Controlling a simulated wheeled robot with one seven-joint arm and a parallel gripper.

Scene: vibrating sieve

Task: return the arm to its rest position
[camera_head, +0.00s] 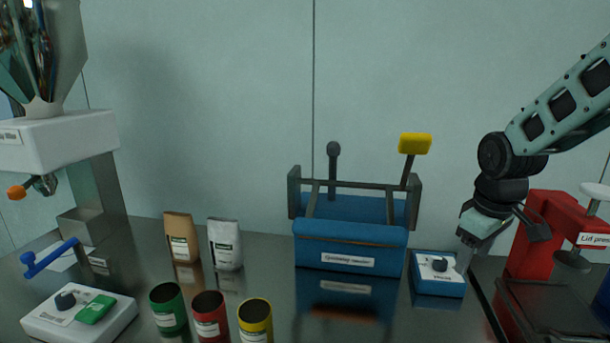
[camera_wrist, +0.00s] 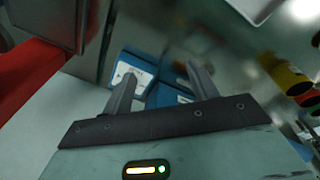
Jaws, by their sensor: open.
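My arm comes in from the right in the head view, with my gripper (camera_head: 482,228) hanging above the right part of the metal bench (camera_head: 270,285). It is beside the small blue control box with a dark knob (camera_head: 438,275) and left of the red lid press (camera_head: 543,225). In the wrist view my gripper (camera_wrist: 161,80) has its two fingers apart with nothing held between them. The blue control box (camera_wrist: 130,72) shows beyond the fingers, partly hidden by one of them.
A blue sieve machine (camera_head: 350,252) with a yellow-topped lever stands at centre. Green (camera_head: 168,312), red (camera_head: 210,318) and yellow (camera_head: 256,322) cups stand in front. Two pouches (camera_head: 182,240) and a white hopper machine (camera_head: 60,140) are left. Space above the bench centre is free.

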